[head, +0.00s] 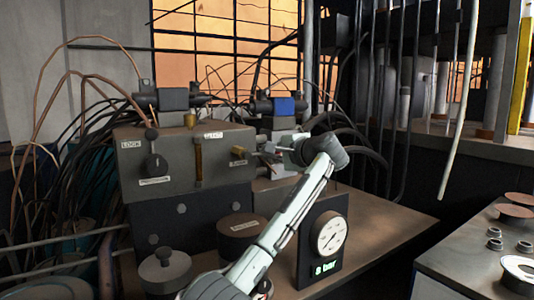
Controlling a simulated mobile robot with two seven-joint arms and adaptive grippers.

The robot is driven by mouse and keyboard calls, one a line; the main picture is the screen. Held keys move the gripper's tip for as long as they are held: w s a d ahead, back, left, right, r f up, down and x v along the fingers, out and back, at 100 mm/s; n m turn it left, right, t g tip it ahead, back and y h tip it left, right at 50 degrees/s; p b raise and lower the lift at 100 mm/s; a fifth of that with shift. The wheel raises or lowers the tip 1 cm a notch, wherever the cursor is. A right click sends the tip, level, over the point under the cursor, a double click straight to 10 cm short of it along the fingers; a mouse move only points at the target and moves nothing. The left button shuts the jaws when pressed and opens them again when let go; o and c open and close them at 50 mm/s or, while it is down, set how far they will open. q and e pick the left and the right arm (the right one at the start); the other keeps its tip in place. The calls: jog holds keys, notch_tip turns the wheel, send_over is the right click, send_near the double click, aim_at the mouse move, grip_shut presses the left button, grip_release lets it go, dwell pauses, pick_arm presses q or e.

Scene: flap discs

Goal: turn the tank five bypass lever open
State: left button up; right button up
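A grey valve block (220,145) stands on the bench, with several small labels that are hard to read. On its left face is a black knob (155,165) with a short upright stem ending in a round tip. I cannot tell for certain which part is the tank five bypass lever. My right gripper is not in view.
A black gauge box (323,247) with a white dial and green "bar" readout stands right of my forearm. Round lidded parts (165,268) stand in front of the block. Cables crowd the left and back. The bench (385,235) is clear at right; another table (460,255) holds discs.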

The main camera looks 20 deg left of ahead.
pick_arm(q)
jog(key=o, duration=0.5)
jog(key=shift+d+r, duration=0.1)
jog(key=shift+d, duration=0.2)
jog(key=shift+c, duration=0.2)
jog(key=shift+o, duration=0.6)
jog(key=shift+w+d, duration=0.1)
jog(key=shift+w, duration=0.05)
jog(key=v, duration=1.2)
